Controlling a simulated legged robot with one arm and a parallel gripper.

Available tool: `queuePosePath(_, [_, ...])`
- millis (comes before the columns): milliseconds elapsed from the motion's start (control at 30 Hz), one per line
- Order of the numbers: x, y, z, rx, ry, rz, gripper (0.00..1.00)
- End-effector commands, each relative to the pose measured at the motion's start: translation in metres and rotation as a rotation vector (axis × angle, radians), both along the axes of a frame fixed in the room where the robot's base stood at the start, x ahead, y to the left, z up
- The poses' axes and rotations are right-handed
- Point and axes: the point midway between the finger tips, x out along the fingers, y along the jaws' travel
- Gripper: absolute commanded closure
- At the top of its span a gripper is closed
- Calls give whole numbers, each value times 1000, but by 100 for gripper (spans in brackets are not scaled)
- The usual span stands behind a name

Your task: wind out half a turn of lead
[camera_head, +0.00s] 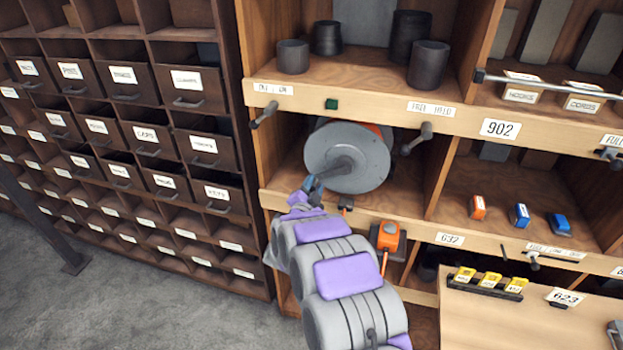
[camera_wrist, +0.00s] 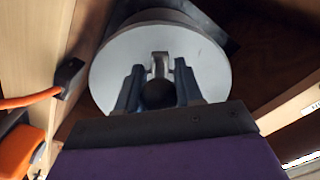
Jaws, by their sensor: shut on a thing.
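The reel (camera_head: 352,160) stands in an open shelf bay, its round grey disc facing out. A bit of orange shows behind the disc's upper edge. My gripper (camera_head: 313,184) is at the disc's lower left front. In the wrist view its two blue-grey fingers (camera_wrist: 158,92) are shut on a dark round knob (camera_wrist: 157,95), with a grey crank bracket behind it on the disc (camera_wrist: 190,50). An orange lead (camera_wrist: 28,100) runs into a black block (camera_wrist: 69,74) on the shelf edge. The lead wound on the reel is mostly hidden by the disc.
An orange box (camera_head: 388,236) hangs below the reel's shelf, right of my arm. Wooden shelf walls flank the reel. Dark pots (camera_head: 428,64) stand on the shelf above. Labelled drawers (camera_head: 190,88) fill the left. A wooden worktop (camera_head: 480,318) juts out at lower right.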

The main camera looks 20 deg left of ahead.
Motion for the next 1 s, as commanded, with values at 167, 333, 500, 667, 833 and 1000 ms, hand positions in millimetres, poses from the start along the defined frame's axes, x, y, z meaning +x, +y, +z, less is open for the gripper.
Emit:
queuePosePath(167, [-1,-2,-8,-78,4,6,100])
queuePosePath(333, [-1,-4,-10,-115,3,5,100])
queuePosePath(500, [-1,-5,-12,-127,3,5,100])
queuePosePath(667, [-1,-5,-12,-128,4,6,100])
queuePosePath(833, [-1,-5,-12,-127,4,6,62])
queuePosePath(1000, [-1,-6,-11,-126,2,4,46])
